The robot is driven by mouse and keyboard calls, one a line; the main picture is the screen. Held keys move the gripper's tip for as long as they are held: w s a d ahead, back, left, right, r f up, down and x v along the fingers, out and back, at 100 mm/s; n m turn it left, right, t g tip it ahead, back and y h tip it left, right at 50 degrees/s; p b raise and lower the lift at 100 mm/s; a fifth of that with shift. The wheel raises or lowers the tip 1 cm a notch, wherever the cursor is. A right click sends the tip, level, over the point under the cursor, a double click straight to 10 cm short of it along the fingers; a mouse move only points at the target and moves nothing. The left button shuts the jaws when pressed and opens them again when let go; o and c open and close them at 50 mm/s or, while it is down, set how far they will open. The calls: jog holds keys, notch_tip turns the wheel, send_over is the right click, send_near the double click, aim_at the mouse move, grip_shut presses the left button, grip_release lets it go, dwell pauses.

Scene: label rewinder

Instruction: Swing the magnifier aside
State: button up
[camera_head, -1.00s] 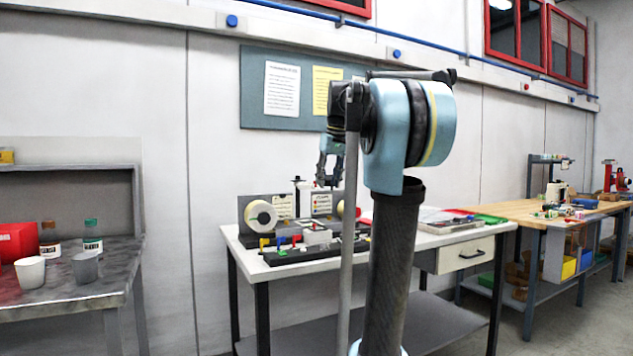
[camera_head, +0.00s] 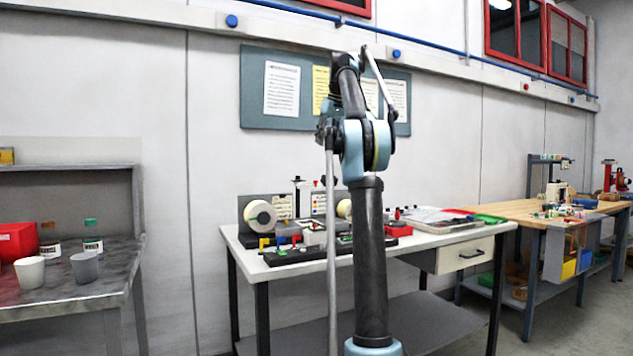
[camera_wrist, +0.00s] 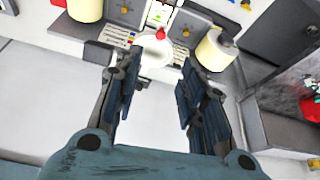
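The label rewinder bench (camera_head: 283,258) stands ahead in the head view, with a cream label roll (camera_head: 260,215) at its left and a second roll at its right. In the wrist view, a pale round piece with a red knob (camera_wrist: 160,33) sits between the two rolls (camera_wrist: 215,50). It may be the magnifier, but I cannot tell for sure. In the head view my gripper is mostly hidden behind my arm.
A grey table (camera_head: 75,290) at the left carries two cups, bottles and a red bin (camera_head: 17,241). A tray (camera_head: 440,218) lies at the rewinder table's right. A wooden workbench (camera_head: 520,210) stands farther right. In the wrist view, bare pale surface shows around my fingers.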

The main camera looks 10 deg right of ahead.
jog(key=x, duration=1.7)
jog(key=shift+a+f, duration=0.1)
grip_shut()
